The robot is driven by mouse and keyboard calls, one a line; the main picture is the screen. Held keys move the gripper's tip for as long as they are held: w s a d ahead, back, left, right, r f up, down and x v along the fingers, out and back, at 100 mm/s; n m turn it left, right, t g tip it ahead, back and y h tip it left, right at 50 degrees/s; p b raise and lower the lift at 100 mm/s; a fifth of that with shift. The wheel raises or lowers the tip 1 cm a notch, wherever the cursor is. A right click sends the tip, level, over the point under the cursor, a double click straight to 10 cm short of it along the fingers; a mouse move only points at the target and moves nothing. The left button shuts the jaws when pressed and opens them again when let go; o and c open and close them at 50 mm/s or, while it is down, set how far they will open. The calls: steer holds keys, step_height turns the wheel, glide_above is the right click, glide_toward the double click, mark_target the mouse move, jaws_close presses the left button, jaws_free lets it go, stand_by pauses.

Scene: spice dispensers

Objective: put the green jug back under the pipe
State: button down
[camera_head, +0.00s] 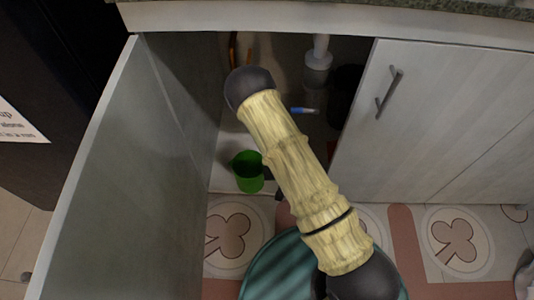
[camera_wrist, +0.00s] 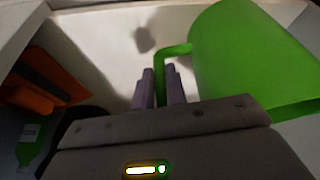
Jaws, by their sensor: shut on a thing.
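The green jug (camera_head: 247,172) is at the front left of the open cabinet, partly behind my arm in the head view. In the wrist view the jug (camera_wrist: 250,60) is large at the upper right, with its handle toward my fingers. My gripper (camera_wrist: 160,88) is shut on the jug's handle. In the head view my gripper is mostly hidden by my arm. A white pipe (camera_head: 318,60) hangs down at the back of the cabinet, to the right of the jug. I cannot tell whether the jug touches the cabinet floor.
The left cabinet door (camera_head: 110,170) stands open and the right door (camera_head: 440,120) is shut. A blue and white item (camera_head: 303,111) lies inside the cabinet. An orange thing (camera_wrist: 45,82) and a green bottle (camera_wrist: 30,142) show at the left of the wrist view.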

steer(key=w+a+b, duration=0.2)
steer(key=w+b, duration=0.2)
steer(key=w, duration=0.8)
steer(key=shift+s+b+x, duration=0.2)
steer(key=shift+b+x, duration=1.6)
steer(key=shift+b, duration=0.15)
steer(key=shift+f, duration=0.1)
steer(key=shift+f, duration=0.1)
steer(key=c, duration=1.4)
jaws_free()
